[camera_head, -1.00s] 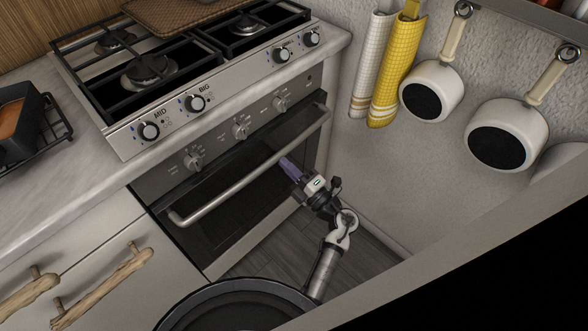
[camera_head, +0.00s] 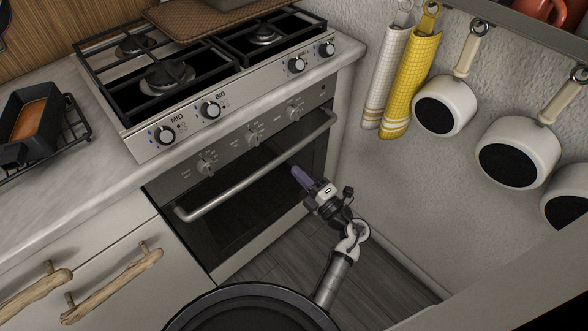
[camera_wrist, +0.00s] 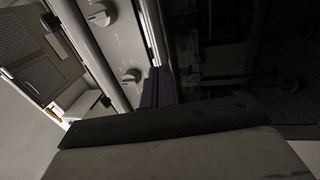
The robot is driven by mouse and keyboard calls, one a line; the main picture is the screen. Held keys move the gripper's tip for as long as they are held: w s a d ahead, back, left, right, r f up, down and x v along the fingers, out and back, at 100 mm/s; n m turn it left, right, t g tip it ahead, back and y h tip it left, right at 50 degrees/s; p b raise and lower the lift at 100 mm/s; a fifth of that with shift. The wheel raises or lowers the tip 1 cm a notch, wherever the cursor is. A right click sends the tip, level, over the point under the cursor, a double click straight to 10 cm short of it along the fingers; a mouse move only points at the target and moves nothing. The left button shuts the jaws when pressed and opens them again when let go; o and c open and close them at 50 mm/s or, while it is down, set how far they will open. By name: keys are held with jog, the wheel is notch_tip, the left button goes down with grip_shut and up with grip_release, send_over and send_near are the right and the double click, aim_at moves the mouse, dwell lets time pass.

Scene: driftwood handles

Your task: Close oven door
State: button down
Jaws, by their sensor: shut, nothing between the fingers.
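The oven door (camera_head: 232,222) has dark glass and a long metal handle (camera_head: 240,181). It stands upright under the knob panel and looks shut or nearly shut; I cannot tell whether a small gap is left. My gripper (camera_head: 297,172) is shut and empty, its purple fingers pointing at the door's right part, just below the handle. Contact with the door is unclear. In the wrist view the shut fingers (camera_wrist: 160,86) show beside a dark glossy surface, with the handle bar (camera_wrist: 88,50) at the left.
The stove top (camera_head: 200,70) with knobs sits above the oven. Drawers with driftwood handles (camera_head: 115,287) are at the left. A wall with hanging towels (camera_head: 411,80) and pans (camera_head: 444,103) closes off the right. Bare floor (camera_head: 290,255) lies before the oven.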

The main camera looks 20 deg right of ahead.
jog(key=b+v, duration=0.2)
jog(key=v, duration=0.9)
